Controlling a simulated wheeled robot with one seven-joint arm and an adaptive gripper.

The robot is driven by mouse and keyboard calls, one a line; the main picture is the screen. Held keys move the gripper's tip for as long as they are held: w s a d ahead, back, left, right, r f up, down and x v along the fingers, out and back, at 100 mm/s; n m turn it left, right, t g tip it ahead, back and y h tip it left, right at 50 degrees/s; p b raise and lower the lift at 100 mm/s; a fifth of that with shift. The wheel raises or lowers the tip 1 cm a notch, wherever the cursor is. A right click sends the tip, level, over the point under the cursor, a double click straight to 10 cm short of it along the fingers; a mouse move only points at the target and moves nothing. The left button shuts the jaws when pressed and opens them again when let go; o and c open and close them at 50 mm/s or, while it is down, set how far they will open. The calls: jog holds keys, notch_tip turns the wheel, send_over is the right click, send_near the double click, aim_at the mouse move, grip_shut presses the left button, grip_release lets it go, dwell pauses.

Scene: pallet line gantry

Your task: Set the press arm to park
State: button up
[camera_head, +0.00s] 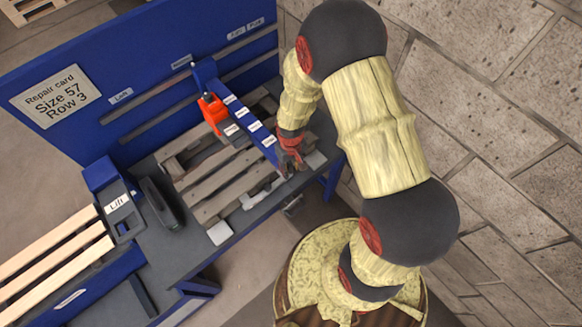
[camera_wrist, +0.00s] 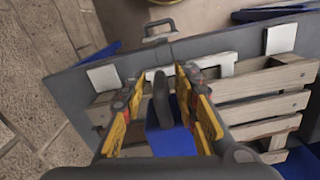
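The press arm (camera_head: 245,122) is a long blue beam with several small white labels, lying over a wooden pallet (camera_head: 215,190) on the workbench. A red-orange block (camera_head: 212,110) sits beside its far part. My gripper (camera_head: 290,152) is at the beam's near end. In the wrist view my gripper (camera_wrist: 165,72) has its yellow-padded fingers apart, one on each side of a dark upright handle (camera_wrist: 161,98). Gaps show between handle and fingers. The blue beam (camera_wrist: 165,140) shows behind the handle. The small labels are too small to read surely.
A blue back panel (camera_head: 150,60) with slots and labels stands behind the bench, bearing a repair card (camera_head: 56,95) reading "Size 57 Row 3". A box labelled "Lift" (camera_head: 117,204) and a dark handle (camera_head: 160,205) are left of the pallet. A stone wall (camera_head: 500,130) is at right.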

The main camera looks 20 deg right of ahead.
jog(key=shift+c, duration=0.3)
grip_shut()
dwell(0.6)
